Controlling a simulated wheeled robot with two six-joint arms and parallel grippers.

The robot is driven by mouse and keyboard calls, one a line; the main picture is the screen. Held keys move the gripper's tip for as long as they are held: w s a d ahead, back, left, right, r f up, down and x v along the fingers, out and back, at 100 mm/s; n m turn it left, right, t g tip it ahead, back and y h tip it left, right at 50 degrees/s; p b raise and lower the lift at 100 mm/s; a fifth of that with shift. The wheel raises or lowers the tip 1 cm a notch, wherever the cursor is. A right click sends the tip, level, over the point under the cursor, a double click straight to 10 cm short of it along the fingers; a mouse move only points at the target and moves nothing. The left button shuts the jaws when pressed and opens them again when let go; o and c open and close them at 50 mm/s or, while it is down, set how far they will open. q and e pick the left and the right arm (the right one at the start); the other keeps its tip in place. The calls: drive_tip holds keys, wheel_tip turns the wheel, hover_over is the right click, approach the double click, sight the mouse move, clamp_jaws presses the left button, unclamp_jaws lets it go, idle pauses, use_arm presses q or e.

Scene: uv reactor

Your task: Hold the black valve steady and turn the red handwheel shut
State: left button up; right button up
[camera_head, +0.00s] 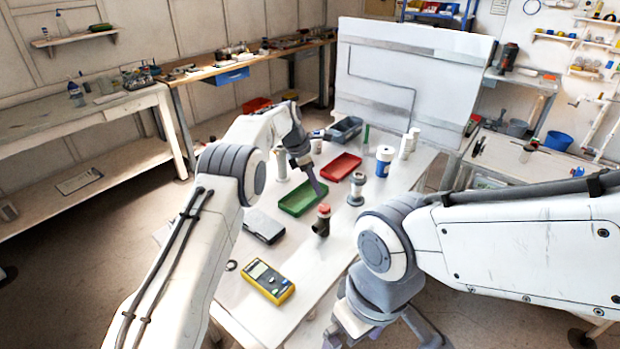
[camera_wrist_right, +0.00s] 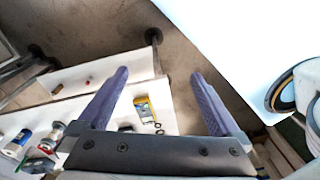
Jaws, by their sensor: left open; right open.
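The black valve (camera_head: 321,226) stands on the white table (camera_head: 290,265), a little right of the table's middle. The red handwheel (camera_head: 323,209) sits on its top. My left gripper (camera_head: 318,168) is open and empty, beyond the valve over the green tray, with one finger pointing down towards it. It does not touch the valve. My right gripper (camera_head: 388,335) is open at the near right edge of the table, apart from the valve; its two spread fingers also show in the right wrist view (camera_wrist_right: 160,75) with nothing between them. I cannot make out the valve clearly there.
A green tray (camera_head: 284,205) and a red tray (camera_head: 337,171) lie behind the valve. A flanged metal piece (camera_head: 356,190) stands right of them. A black case (camera_head: 263,226) and a yellow meter (camera_head: 267,282) lie left and nearer. A white panel (camera_head: 405,80) stands behind the table.

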sight(327, 224)
drive_tip(key=w+a+f+m+g+y, duration=0.1)
drive_tip(key=w+a+f+m+y, duration=0.15)
drive_tip(key=w+m, duration=0.4)
drive_tip(key=w+a+f+m+y, duration=0.25)
drive_tip(key=w+a+m, duration=0.2)
drive_tip(key=w, duration=0.35)
drive_tip(key=w+a+f+m+g+y, duration=0.1)
drive_tip(key=w+a+f+m+y, duration=0.15)
drive_tip(key=w+m, duration=0.45)
drive_tip(key=w+d+f+m+t, duration=0.3)
drive_tip(key=w+d+f+m, duration=0.1)
drive_tip(key=w, duration=0.3)
drive_tip(key=w+d+f+m+t+y, duration=0.1)
drive_tip(key=w+d+f+m+t, duration=0.2)
drive_tip(key=w+d+f+m, duration=0.2)
drive_tip(key=w+d+f+m+t+y, duration=0.1)
drive_tip(key=w+d+f+m+t, duration=0.3)
drive_tip(key=w, duration=0.5)
drive_tip(key=shift+w+d+f+m+y, duration=0.1)
drive_tip(key=shift+d+f+m+y, duration=0.15)
drive_tip(key=shift+d+f+m, duration=0.3)
drive_tip(key=x, duration=1)
drive_tip(key=shift+a+f, duration=0.2)
use_arm(q)
drive_tip(key=shift+w+a+f+n, duration=0.35)
drive_tip(key=shift+w+a+n, duration=0.05)
use_arm(e)
drive_tip(key=shift+c, duration=0.3)
